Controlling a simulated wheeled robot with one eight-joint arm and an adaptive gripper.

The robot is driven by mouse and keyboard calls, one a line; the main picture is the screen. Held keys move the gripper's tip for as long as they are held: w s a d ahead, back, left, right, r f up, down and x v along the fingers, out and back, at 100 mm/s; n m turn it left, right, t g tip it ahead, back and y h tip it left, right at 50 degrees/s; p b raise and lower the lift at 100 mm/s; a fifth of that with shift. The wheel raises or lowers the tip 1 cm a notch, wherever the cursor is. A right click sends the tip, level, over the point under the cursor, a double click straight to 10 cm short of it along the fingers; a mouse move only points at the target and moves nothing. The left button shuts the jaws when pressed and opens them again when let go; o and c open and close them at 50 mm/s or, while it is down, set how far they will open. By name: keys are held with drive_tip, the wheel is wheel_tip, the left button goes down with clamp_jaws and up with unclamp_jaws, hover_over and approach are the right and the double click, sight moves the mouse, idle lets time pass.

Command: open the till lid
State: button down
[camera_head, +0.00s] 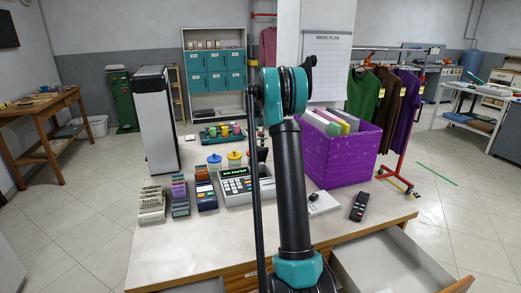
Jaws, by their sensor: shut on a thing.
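The grey till (235,198) stands on the counter in the middle of the head camera view. Its lit green display reads "NO PAPER", and its keypad faces me. My upright arm and a thin dark rod cover the till's right part. I cannot tell from this view how the till lid stands. My gripper is not visible, and what it holds is hidden too.
The counter (160,250) holds card racks, a card reader (206,195), jars, a purple box (345,155) with folders, a white box (322,204) and a black remote (358,207). An open drawer (385,265) juts out at front right.

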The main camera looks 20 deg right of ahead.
drive_tip(key=shift+w+a+f, duration=0.15)
drive_tip(key=shift+w+f, duration=0.15)
drive_tip(key=shift+w, duration=0.8)
drive_tip(key=shift+w+a+f, duration=0.1)
drive_tip(key=shift+w+f, duration=0.15)
drive_tip(key=shift+w, duration=0.9)
drive_tip(key=shift+w+a+f, duration=0.15)
drive_tip(key=shift+w+f, duration=0.15)
drive_tip(key=shift+w, duration=0.8)
drive_tip(key=shift+w+f, duration=0.1)
drive_tip(key=c, duration=2.2)
unclamp_jaws()
drive_tip(key=shift+w+f, duration=0.1)
drive_tip(key=shift+w, duration=0.05)
drive_tip(key=o, duration=0.7)
drive_tip(key=shift+o, duration=0.2)
drive_tip(key=shift+d, duration=0.1)
drive_tip(key=shift+s+r, duration=0.2)
wheel_tip(320, 180, up, 12)
